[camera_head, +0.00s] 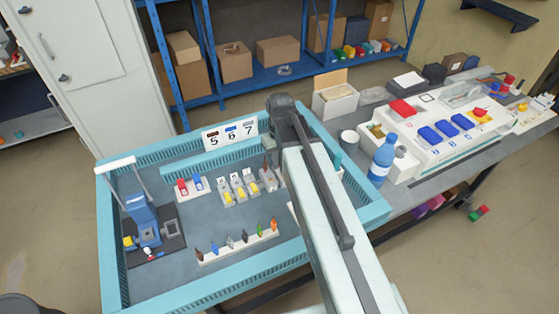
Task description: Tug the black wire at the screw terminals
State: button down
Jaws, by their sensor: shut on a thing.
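My arm reaches from the bottom right over the blue-rimmed workbench tray (115,250), and its dark front joint stands above the tray's right half. My gripper's jaws are hidden by the arm, so what they hold does not show. A row of small grey socket boxes (226,199) with yellow parts and number tags stands mid-tray. A grey-white block (269,182) stands at the right end of that row, close beside my arm, with a dark upright piece over it. The black wire and the screw terminals cannot be made out at this size.
A rack of several screwdrivers (238,248) lies in front. A holder with red and blue parts (192,189) and a blue device (147,226) stand left. A 5-6-7 sign (230,135) stands behind. A blue bottle (382,160) stands on the side table to the right.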

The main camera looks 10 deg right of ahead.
jog(key=shift+d+f, duration=0.1)
jog(key=shift+d, duration=0.1)
jog(key=c, duration=1.3)
grip_release()
jog(key=shift+a, duration=0.15)
jog(key=shift+s, duration=0.1)
jog(key=shift+c, duration=1.1)
jog(key=shift+o, duration=1.1)
notch_tip(320, 180, up, 8)
jog(key=p, duration=0.7)
jog(key=shift+f, duration=0.3)
